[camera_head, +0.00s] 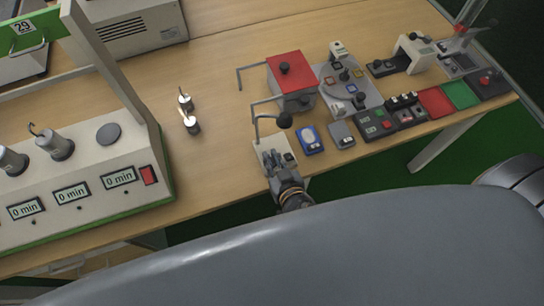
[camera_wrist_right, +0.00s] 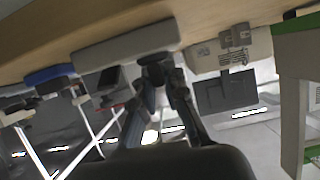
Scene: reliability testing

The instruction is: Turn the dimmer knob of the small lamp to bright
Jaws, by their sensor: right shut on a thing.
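The small lamp has a light box-like base (camera_head: 262,147) at the table's front edge, a bent grey stem and a dark round head (camera_head: 285,120). In the right wrist view the base (camera_wrist_right: 115,48) runs across the upper middle. A dark knob (camera_wrist_right: 153,66) sits at its edge. My right gripper (camera_head: 272,160) is at the front of the base, and its fingers (camera_wrist_right: 161,82) are shut on the knob in the right wrist view. The knob's setting cannot be read, and the fingers hide part of it. My left gripper is not in view.
A blue device (camera_head: 310,139) and a grey one (camera_head: 342,134) stand close right of the lamp. A red-topped box (camera_head: 290,78) stands behind it. A timer rack (camera_head: 85,195) is on the left, with two small metal pieces (camera_head: 188,112) between. Bare table lies left of the lamp.

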